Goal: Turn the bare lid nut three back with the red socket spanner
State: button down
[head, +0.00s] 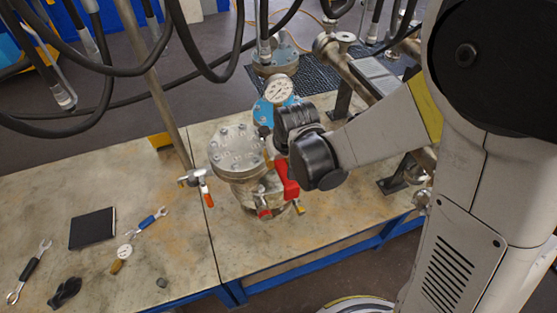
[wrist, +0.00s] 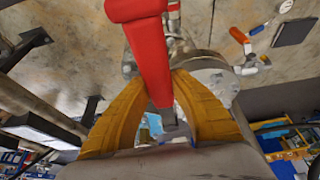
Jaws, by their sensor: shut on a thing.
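The red socket spanner (wrist: 150,60) is between the yellow fingers of my gripper (wrist: 158,105) in the wrist view, and the fingers are shut on it. In the head view the red spanner (head: 287,182) shows beside the right side of the flanged vessel, below my black wrist joint; my fingers are mostly hidden there. The round grey lid (head: 238,148) has several bolts and nuts around its rim. The lid also shows in the wrist view (wrist: 218,76), behind the right finger. I cannot tell which nut is bare, or whether the spanner's socket touches one.
A pressure gauge (head: 279,88) and blue flange stand behind the lid. A valve with an orange handle (head: 206,194) sticks out left. Spanners, a black notebook (head: 92,229) and small items lie on the left bench. Black hoses (head: 110,100) hang above. Pipework stands at right.

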jog(key=shift+f+b, duration=0.85)
jog(key=shift+f, duration=0.15)
